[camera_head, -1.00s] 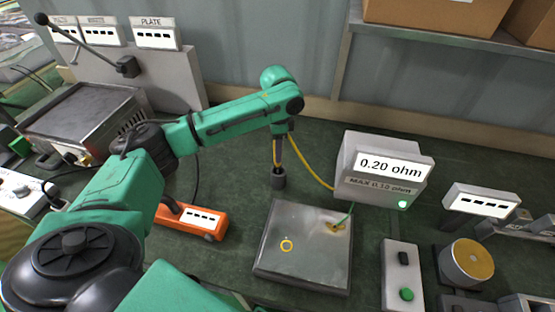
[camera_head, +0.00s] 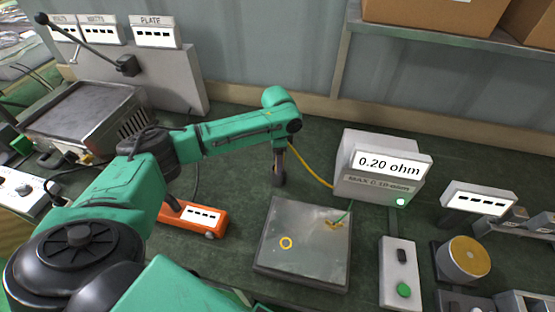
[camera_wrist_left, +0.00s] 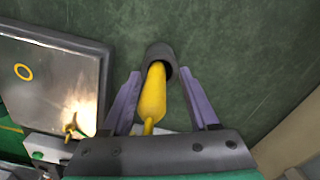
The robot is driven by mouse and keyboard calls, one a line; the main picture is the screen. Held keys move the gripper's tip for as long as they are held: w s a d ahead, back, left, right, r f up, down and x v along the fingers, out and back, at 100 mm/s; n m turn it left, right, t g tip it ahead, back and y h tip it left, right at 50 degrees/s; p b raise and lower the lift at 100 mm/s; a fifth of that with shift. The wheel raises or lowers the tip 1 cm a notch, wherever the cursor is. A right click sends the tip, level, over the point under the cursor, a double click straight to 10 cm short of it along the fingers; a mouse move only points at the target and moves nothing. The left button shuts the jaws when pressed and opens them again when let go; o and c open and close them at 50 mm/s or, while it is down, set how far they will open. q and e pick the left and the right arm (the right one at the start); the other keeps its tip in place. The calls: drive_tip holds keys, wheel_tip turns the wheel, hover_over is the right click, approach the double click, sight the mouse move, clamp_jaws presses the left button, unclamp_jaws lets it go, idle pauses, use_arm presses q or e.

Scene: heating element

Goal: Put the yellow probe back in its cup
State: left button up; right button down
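The yellow probe (camera_wrist_left: 153,95) stands with its lower end in the mouth of a small dark cup (camera_wrist_left: 161,55) in the left wrist view. Its yellow cable shows in the head view, running to the ohm meter (camera_head: 382,168). My left gripper (camera_wrist_left: 160,75) is open, its two fingers on either side of the probe with gaps to it. In the head view the gripper (camera_head: 279,170) is low over the cup and hides most of the probe. My right gripper is not in view.
A metal plate (camera_head: 300,265) with a yellow ring mark and a clip lies in front of the cup. The meter reads 0.20 ohm, with a green light lit. An orange tool (camera_head: 192,217) lies to the left, a button box (camera_head: 400,272) to the right.

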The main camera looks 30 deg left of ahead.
use_arm(q)
wheel_tip(320, 180, up, 11)
drive_tip(key=shift+r+b, duration=0.2)
drive_tip(key=shift+b, duration=1.05)
drive_tip(key=shift+r, duration=0.5)
drive_tip(key=shift+f, duration=0.1)
